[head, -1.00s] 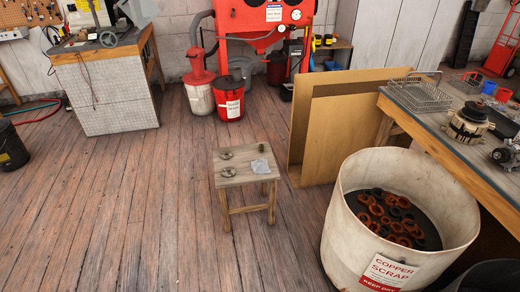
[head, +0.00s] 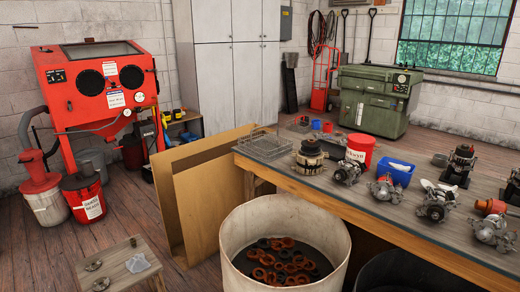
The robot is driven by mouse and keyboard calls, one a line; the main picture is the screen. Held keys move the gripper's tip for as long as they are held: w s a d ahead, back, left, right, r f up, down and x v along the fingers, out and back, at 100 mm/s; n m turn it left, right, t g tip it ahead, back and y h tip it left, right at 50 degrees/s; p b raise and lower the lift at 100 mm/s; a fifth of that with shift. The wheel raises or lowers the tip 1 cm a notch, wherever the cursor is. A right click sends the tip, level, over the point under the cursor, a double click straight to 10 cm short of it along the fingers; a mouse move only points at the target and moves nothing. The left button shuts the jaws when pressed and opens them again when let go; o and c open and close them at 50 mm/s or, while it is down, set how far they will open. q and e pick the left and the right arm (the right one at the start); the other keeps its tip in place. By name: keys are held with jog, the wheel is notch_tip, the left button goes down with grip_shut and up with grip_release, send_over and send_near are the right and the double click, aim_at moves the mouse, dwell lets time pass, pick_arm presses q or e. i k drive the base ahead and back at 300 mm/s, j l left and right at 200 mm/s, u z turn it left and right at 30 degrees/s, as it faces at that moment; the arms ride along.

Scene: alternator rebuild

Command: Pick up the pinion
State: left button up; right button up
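A small wooden stool (head: 118,258) stands at the lower left of the head view. On its top is a small dark upright piece (head: 133,241) near the back edge, which may be the pinion; it is too small to tell. Two flat metal discs with raised centres (head: 93,265) lie along the stool's left side. A crumpled pale grey cloth or bag (head: 138,263) lies at its right. Neither of my grippers shows in the head view.
A large white bin (head: 232,238) of copper scrap rings stands right of the stool. Cardboard sheets (head: 208,200) lean behind it. A long workbench (head: 330,192) with alternator parts, a wire basket (head: 263,146) and a blue bin (head: 397,171) fills the right. A red blasting cabinet (head: 100,90) stands at the back left.

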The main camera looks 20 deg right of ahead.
aim_at(132, 242)
jog(key=i+j+u, duration=0.2)
jog(key=i, duration=0.2)
jog(key=i+u, duration=0.25)
jog(key=i, duration=0.2)
jog(key=i+j, duration=0.2)
jog(key=j, duration=0.15)
jog(key=i+j+z, duration=0.1)
jog(key=i+j, duration=0.15)
jog(key=j, duration=0.1)
